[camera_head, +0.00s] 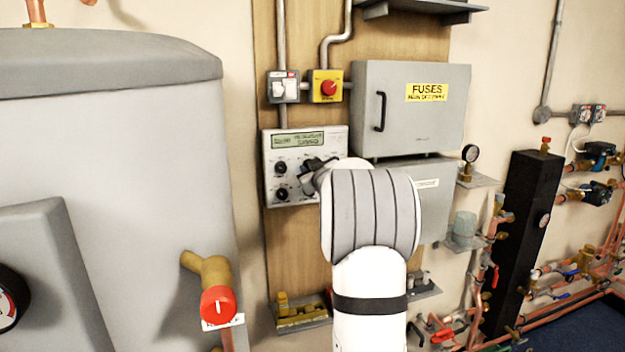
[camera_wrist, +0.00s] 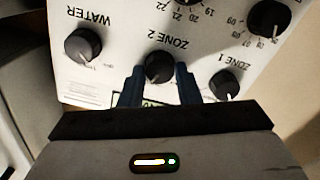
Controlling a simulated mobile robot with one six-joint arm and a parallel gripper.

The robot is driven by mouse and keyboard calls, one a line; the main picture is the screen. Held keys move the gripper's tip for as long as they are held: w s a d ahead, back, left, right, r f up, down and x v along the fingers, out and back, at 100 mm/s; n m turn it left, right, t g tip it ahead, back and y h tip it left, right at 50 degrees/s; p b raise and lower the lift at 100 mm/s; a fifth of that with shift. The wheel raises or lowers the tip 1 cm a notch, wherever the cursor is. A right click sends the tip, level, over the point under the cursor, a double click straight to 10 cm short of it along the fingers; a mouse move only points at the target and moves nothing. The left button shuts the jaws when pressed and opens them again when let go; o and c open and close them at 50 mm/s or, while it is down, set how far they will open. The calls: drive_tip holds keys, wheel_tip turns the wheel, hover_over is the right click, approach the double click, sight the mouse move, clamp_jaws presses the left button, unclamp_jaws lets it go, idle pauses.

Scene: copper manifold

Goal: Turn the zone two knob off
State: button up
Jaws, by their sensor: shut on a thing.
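The white control panel (camera_head: 274,150) is on the wooden board, with a small display at its top. In the wrist view the panel (camera_wrist: 115,22) appears upside down. The zone two knob (camera_wrist: 158,66), black and round, sits by its ZONE 2 label. My gripper (camera_wrist: 158,76) has one dark finger on each side of this knob and is shut on it. In the head view my gripper (camera_head: 312,177) is at the panel's right part and hides the knob. Which way the knob's pointer faces is too dark to tell.
The zone one knob (camera_wrist: 225,85) and the water knob (camera_wrist: 83,46) stand close on either side of my fingers. A larger dial (camera_wrist: 267,18) is at the panel's corner. A grey fuse box (camera_head: 400,120), a red-and-yellow switch (camera_head: 328,86) and a grey tank (camera_head: 110,150) surround the panel.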

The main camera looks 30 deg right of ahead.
drive_tip(key=shift+a+f+n+b, duration=0.1)
drive_tip(key=shift+f+n+b, duration=0.05)
drive_tip(key=shift+n+b, duration=2.7)
drive_tip(key=shift+f+n+b, duration=0.1)
drive_tip(key=shift+n+b, duration=1.7)
drive_tip(key=shift+n, duration=2.25)
drive_tip(key=o, duration=1)
drive_tip(key=shift+c, duration=0.2)
drive_tip(key=shift+s, duration=0.1)
